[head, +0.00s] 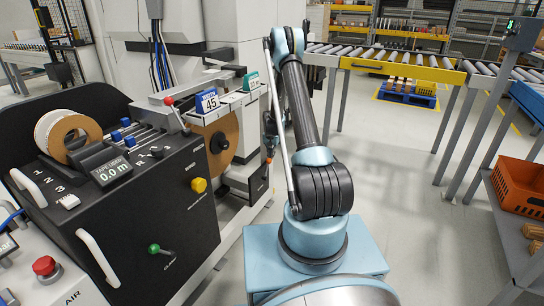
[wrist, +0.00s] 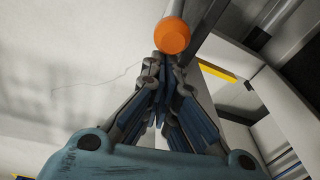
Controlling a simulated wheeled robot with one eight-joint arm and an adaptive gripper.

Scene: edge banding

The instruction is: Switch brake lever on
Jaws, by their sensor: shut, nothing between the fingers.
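An orange ball knob (wrist: 172,35) on a grey rod is large in the wrist view, just beyond my fingertips. I cannot tell whether it touches them, or whether it belongs to the brake lever. My gripper (wrist: 160,62) is shut and empty, its fingers together below the knob. In the head view my gripper (head: 269,142) is small and partly hidden beside the machine, with a small orange spot (head: 269,160) at its end. The black panel carries a red-knobbed lever (head: 169,102), a yellow knob (head: 198,185) and a green knob (head: 154,248). Their labels are hard to read.
A tape roll (head: 72,138) and a display reading 0.0 m (head: 111,172) sit on the black machine at left. A brown disc (head: 220,143) stands beside my arm. A roller conveyor (head: 400,66) runs behind. An orange crate (head: 520,185) is at right. Floor between is clear.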

